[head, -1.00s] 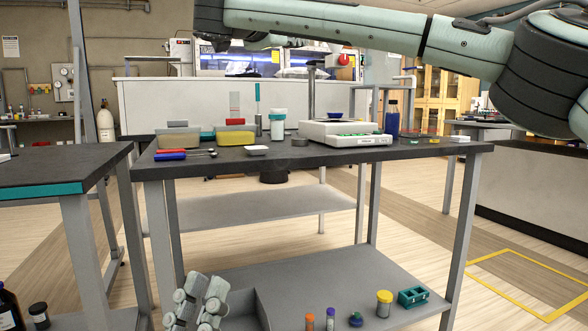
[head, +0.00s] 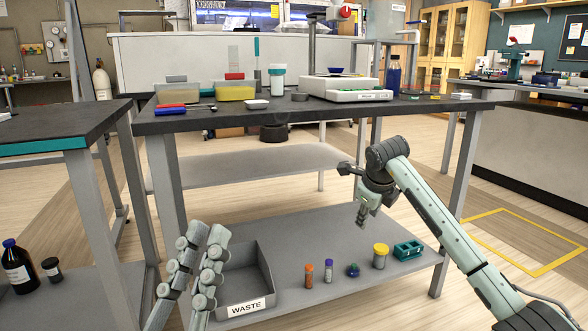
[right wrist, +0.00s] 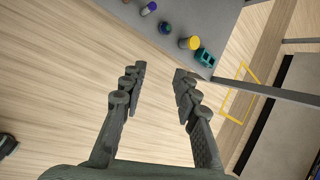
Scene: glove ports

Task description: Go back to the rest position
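My left gripper (head: 206,231) is at the lower left of the head view, in front of the lab table's lower shelf. Its two fingers stand apart with nothing seen between them. My right gripper (head: 352,195) hangs in front of the table, below the tabletop and to the right of centre, with its arm coming in from the lower right. In the right wrist view its two fingers (right wrist: 158,72) are spread wide and empty, with bare floor between them. No object is in either gripper.
The dark tabletop (head: 310,118) carries a balance (head: 340,88), tubs and bottles. The lower shelf (head: 340,225) holds a waste bin (head: 237,306), small vials, a yellow-capped jar (head: 380,256) and a teal rack (head: 408,250). A side bench (head: 50,128) stands left. Floor at right is open.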

